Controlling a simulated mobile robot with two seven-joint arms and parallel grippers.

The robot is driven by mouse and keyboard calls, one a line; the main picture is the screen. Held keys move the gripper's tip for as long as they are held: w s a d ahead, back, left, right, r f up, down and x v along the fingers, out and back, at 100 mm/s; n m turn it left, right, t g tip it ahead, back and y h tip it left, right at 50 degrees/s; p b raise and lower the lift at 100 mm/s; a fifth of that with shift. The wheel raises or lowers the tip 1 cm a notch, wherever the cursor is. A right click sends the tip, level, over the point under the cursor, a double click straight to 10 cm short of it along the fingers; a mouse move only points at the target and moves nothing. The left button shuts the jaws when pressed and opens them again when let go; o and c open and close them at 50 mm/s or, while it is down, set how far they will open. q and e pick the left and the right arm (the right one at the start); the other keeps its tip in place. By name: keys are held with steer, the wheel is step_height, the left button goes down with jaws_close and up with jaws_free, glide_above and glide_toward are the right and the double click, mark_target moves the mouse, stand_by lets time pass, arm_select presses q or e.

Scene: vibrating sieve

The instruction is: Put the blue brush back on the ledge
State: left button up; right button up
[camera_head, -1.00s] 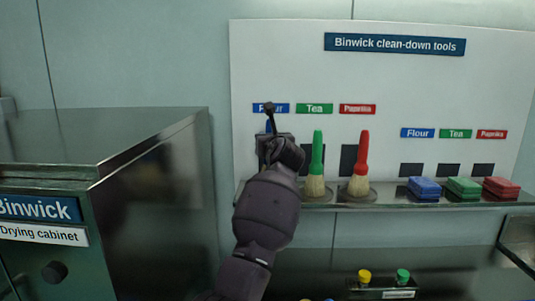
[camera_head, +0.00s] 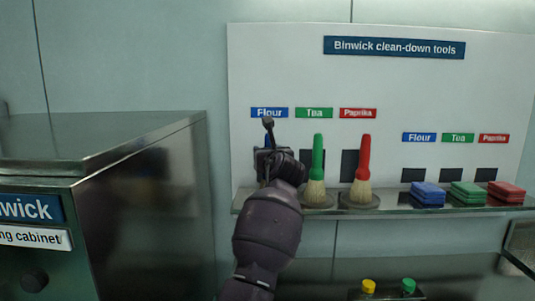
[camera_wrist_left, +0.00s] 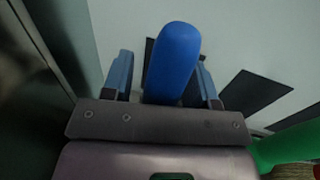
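The blue brush's handle (camera_wrist_left: 173,62) stands between the two fingers of my left gripper (camera_wrist_left: 162,72) in the left wrist view. A strip of wall shows between the left finger and the handle, so the fingers look open around it. In the head view my left gripper (camera_head: 272,160) is at the left end of the ledge (camera_head: 410,208), below the blue Flour label (camera_head: 269,113). Only a little blue of the handle shows there. The brush's bristles and foot are hidden, so I cannot see whether it touches the ledge. My right gripper is not in view.
A green brush (camera_head: 317,165) stands upright close to the right of my gripper, then a red brush (camera_head: 362,165). Blue (camera_head: 427,193), green (camera_head: 467,193) and red (camera_head: 505,193) blocks lie further right. The drying cabinet (camera_head: 140,150) stands at the left.

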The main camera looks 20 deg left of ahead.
arm_select(q)
steer(key=shift+s+r, duration=0.1)
steer(key=p+v, duration=0.1)
steer(key=v, duration=1.1)
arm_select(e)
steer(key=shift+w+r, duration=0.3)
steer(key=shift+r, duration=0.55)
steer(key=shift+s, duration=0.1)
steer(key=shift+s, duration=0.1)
